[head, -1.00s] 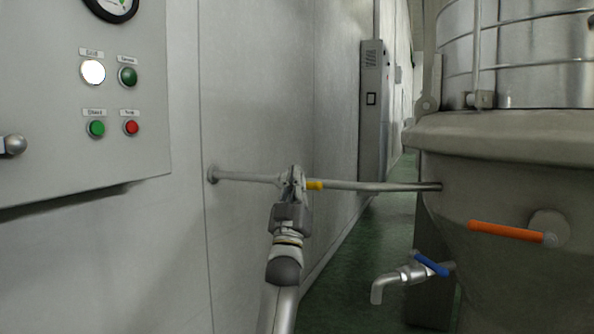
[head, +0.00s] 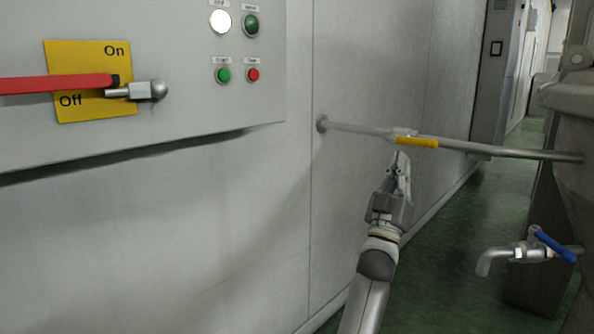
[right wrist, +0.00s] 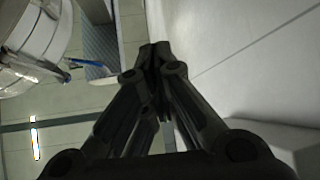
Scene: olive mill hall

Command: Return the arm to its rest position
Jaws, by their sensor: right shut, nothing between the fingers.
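My right gripper (head: 402,160) is shut and empty in the head view. Its tips are just below a thin steel pipe that runs from the wall to the vat. A valve with a yellow handle (head: 418,142) sits on that pipe, just above and right of the fingertips, and the handle lies along the pipe. In the right wrist view the fingers (right wrist: 155,50) are together with nothing between them. My left gripper is in neither view.
A control panel (head: 180,120) hangs on the wall at left, with a red lever (head: 58,84) on a yellow On/Off plate and several buttons. A steel vat (head: 568,110) stands at right. A tap with a blue handle (head: 553,246) juts out low. Green floor (head: 440,270) is clear.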

